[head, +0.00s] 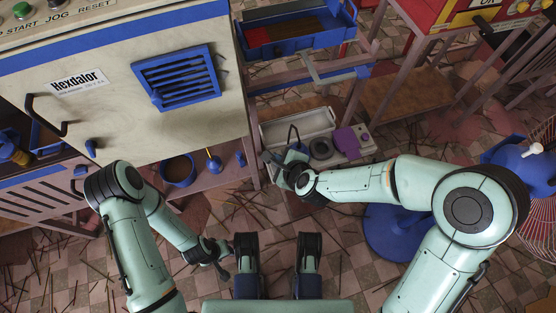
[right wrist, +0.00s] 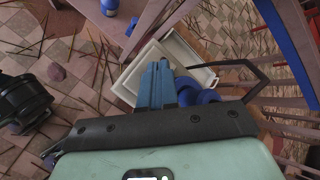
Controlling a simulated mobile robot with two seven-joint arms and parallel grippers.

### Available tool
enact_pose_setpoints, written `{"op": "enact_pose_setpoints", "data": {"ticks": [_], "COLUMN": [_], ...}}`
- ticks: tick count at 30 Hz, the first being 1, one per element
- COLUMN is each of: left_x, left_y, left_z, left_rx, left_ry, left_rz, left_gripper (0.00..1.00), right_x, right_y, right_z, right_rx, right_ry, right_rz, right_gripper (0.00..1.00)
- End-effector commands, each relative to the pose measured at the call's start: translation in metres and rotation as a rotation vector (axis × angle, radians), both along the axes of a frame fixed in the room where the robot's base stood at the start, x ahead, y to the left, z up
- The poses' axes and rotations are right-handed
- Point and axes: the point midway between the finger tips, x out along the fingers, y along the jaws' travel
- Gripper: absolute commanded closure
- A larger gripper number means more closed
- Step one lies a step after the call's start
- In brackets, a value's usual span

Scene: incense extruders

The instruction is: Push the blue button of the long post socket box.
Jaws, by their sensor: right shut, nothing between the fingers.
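A long cream box (head: 315,120) sits on the low shelf in the head view, partly hidden by my right gripper. It also shows in the right wrist view (right wrist: 202,75), with a pale recessed tray. I cannot clearly make out its blue button; blue rounded parts (right wrist: 205,96) show beside my fingers, and I cannot tell whether one is the button. My right gripper (head: 277,160) is shut and empty at the box's near left end; its fingers also show over the box in the right wrist view (right wrist: 161,68). Contact is unclear. My left gripper (head: 226,266) hangs low, its jaws unclear.
A purple piece (head: 346,143) and a dark round part (head: 321,148) lie by the box. A blue tray (head: 300,32) is on the rack above. The Hexdalor cabinet (head: 130,90) stands left. A blue fan (head: 525,157) is at right. Thin sticks litter the tiled floor.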

Motion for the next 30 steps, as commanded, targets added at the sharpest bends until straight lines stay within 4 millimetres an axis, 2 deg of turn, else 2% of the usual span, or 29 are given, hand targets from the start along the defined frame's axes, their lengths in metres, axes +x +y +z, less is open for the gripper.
{"op": "enact_pose_setpoints", "data": {"ticks": [5, 21, 30], "left_x": [-0.001, -0.003, -0.004], "left_y": [0.0, 0.0, 0.0], "left_z": [0.007, 0.056, 0.055], "left_rx": [0.0, 0.001, 0.0], "left_ry": [-0.001, -0.015, -0.014], "left_rz": [0.0, 0.0, 0.0], "left_gripper": [0.57, 0.57, 0.57], "right_x": [0.0, 0.0, 0.0], "right_y": [0.0, 0.0, 0.0], "right_z": [0.008, 0.061, 0.06], "right_rx": [0.0, 0.001, 0.0], "right_ry": [0.0, -0.001, 0.0], "right_rz": [0.0, 0.0, 0.0], "right_gripper": [1.0, 1.0, 1.0]}}
